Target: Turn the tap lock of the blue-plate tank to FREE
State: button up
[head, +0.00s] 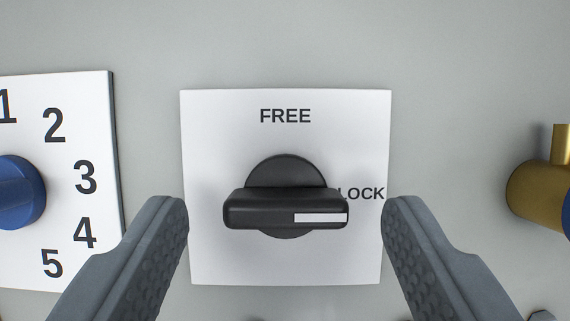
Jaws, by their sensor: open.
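The tap lock is a black knob (286,208) with a bar handle on a white plate (285,265). The plate reads FREE above the knob and LOCK to its right. The bar lies level, and its white marker points right, toward LOCK. My gripper (286,212) is open, with one grey finger on each side of the knob. Neither finger touches it in this view. No blue plate shows in the picture.
At the left, a white number plate (85,130) carries a blue knob (20,192). At the right edge is a brass tap (540,190) with a bit of blue beside it. The grey wall (290,40) above is bare.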

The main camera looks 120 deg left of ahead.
jog(key=shift+w+d+f, duration=0.1)
jog(key=shift+d+f, duration=0.1)
jog(key=shift+f, duration=0.3)
jog(key=c, duration=1)
